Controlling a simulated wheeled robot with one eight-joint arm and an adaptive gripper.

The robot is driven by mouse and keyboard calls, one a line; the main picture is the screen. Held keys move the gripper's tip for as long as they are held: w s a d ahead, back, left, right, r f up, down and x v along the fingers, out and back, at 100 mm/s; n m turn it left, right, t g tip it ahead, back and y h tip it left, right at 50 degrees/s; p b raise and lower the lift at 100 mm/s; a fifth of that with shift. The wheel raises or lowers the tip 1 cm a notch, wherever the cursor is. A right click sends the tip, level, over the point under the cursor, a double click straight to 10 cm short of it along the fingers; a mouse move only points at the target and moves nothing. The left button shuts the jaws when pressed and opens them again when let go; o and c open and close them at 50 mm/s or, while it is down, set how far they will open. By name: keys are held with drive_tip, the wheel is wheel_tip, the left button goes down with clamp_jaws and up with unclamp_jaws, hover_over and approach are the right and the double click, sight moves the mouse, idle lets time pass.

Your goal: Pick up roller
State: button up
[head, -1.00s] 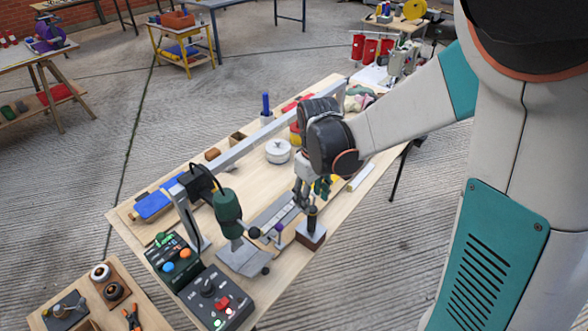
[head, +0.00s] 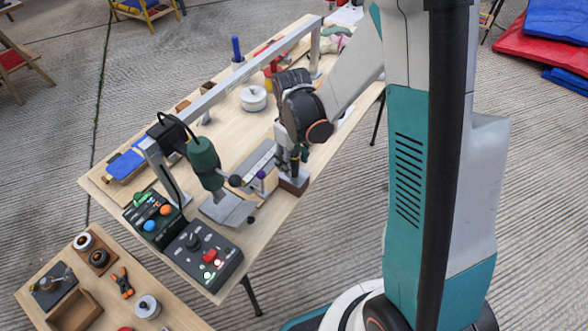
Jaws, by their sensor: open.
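No item shows clearly enough to be named the roller for certain. A dark upright tool (head: 294,168) stands on a brown wooden block (head: 293,187) at the near edge of the workbench, partly hidden by my arm. My gripper (head: 287,163) is over the bench, right at this tool and block. Its fingers point down and are small and partly covered by my wrist. It is open, with nothing visibly held. I cannot tell whether the fingers touch the tool or are around it.
A long grey rail (head: 235,80) spans the bench (head: 190,262). A white round pot (head: 254,98) stands behind. A low side table (head: 185,318) is at lower left.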

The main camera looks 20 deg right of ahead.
sight(294, 167)
drive_tip(key=f, duration=0.1)
drive_tip(key=f+b, duration=0.1)
drive_tip(key=f, duration=0.2)
drive_tip(key=shift+w+d+f+b, duration=0.1)
drive_tip(key=shift+d+f+b, duration=0.05)
drive_tip(key=shift+d+b, duration=0.15)
clamp_jaws()
